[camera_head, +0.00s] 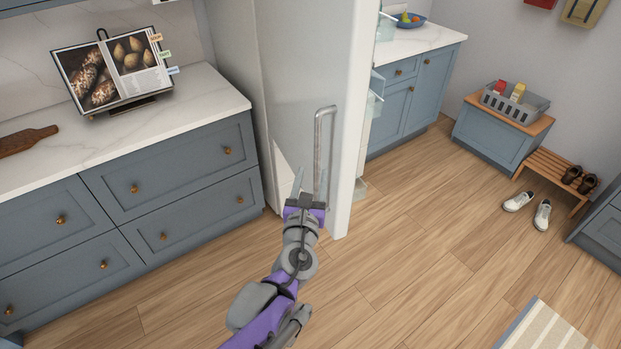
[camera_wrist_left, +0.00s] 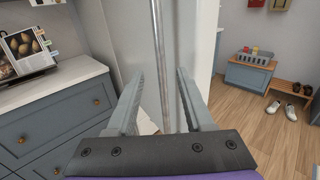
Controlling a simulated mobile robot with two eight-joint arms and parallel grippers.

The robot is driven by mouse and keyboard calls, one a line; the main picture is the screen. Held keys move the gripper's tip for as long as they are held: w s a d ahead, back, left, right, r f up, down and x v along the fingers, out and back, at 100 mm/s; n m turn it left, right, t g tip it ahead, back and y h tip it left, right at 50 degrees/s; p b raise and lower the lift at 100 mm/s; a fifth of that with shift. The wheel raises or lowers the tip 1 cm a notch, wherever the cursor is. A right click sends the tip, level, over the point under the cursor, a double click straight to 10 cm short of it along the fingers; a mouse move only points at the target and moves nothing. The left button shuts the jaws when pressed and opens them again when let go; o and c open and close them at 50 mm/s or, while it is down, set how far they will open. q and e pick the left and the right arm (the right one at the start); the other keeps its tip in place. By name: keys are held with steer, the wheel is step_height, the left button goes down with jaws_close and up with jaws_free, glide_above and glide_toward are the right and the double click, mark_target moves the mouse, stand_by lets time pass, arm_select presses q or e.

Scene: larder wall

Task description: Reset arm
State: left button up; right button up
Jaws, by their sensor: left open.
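My left gripper (camera_head: 310,184) is open in front of the fridge door. In the left wrist view, its two fingers (camera_wrist_left: 158,98) stand apart, with the door's vertical metal handle (camera_wrist_left: 161,55) showing between them. In the head view, the handle (camera_head: 318,150) rises just above the fingertips. I cannot tell whether the fingers touch it. The fridge door (camera_head: 350,125) is ajar, and its shelves show along its right side. My right gripper is not in view.
A drawer counter (camera_head: 150,180) stands left of the fridge, with an open cookbook (camera_head: 115,70) and a wooden board (camera_head: 25,140) on it. White shoes (camera_head: 530,208), a bench (camera_head: 550,178) and a striped rug (camera_head: 548,328) are at the right. The middle floor is clear.

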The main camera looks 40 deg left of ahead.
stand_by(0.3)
arm_select(q)
steer(key=s+f+n+g, duration=0.6)
steer(key=s+f+n, duration=0.1)
steer(key=n, duration=1.2)
steer(key=s+d+f+n+g+h, duration=0.2)
steer(key=s+d+f+n+h, duration=0.2)
steer(key=d, duration=0.3)
steer(key=s+d+f+n+g+h, duration=0.2)
steer(key=s+d+f+n+h, duration=0.1)
steer(key=d+n, duration=0.4)
steer(key=shift+s+f+n+h, duration=0.35)
steer(key=shift+s+h, duration=0.15)
steer(key=shift+h, duration=0.1)
steer(key=shift+w, duration=0.1)
